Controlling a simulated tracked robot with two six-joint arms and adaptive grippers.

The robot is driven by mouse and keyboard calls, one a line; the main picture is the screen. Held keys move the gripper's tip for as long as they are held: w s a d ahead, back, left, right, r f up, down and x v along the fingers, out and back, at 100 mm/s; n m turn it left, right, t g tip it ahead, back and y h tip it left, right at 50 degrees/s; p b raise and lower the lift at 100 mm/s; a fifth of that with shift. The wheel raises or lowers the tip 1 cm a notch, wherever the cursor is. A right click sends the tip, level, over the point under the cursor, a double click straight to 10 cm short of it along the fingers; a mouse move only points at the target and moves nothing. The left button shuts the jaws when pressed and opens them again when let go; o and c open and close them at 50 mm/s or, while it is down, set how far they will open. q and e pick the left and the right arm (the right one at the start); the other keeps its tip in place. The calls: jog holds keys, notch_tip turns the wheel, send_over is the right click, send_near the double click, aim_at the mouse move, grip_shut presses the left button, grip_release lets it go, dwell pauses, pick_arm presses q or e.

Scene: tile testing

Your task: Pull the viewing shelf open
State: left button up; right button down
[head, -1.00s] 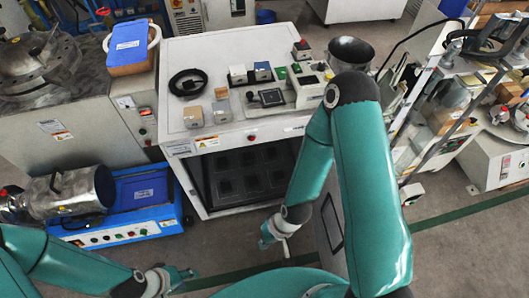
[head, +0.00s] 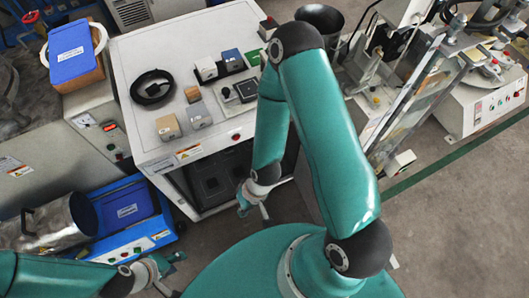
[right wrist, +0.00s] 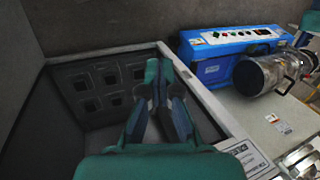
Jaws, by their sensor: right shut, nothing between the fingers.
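The viewing shelf (head: 212,183) is a dark panel with square recesses inside the open front of a white cabinet (head: 150,45). My right arm hides part of it in the head view. Its recesses (right wrist: 85,100) also show in the right wrist view. My right gripper (head: 252,208) is shut and empty, in front of the cabinet opening. In the right wrist view the gripper (right wrist: 160,72) overlaps the opening; whether it touches anything is unclear. My left gripper (head: 172,272) is open and empty, low at the left, away from the shelf.
A blue machine (head: 150,238) with a metal cylinder (head: 50,222) beside it stands left of the cabinet. Open floor (head: 455,220) lies at lower right.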

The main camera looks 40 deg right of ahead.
notch_tip(320, 180, down, 29)
jog(key=b, duration=2.8)
jog(key=w+d+f+b, duration=0.2)
jog(key=w+f+b, duration=0.55)
jog(key=f, duration=0.25)
jog(key=w+d+f+t+h+b, duration=0.1)
jog(key=w+d+f+t+b, duration=0.2)
jog(key=w+d, duration=1.05)
jog(key=w+d+h, duration=0.2)
jog(key=w+d, duration=0.4)
jog(key=d, duration=0.3)
jog(key=w+d+h, duration=0.2)
jog(key=w+d, duration=0.3)
jog(key=d, duration=0.4)
jog(key=shift+m, duration=0.4)
jog(key=b+x, duration=0.6)
jog(key=x, duration=0.3)
jog(key=shift+w+d, duration=0.1)
jog(key=shift+s+r+p, duration=0.3)
jog(key=shift+r+p, duration=0.15)
jog(key=shift+s+r+p, duration=0.1)
jog(key=shift+s+p, duration=0.3)
jog(key=shift+s, duration=0.35)
jog(key=shift+s+a, duration=0.2)
jog(key=shift+s, duration=0.25)
jog(key=shift+s+a, duration=0.2)
jog(key=shift+s, duration=0.3)
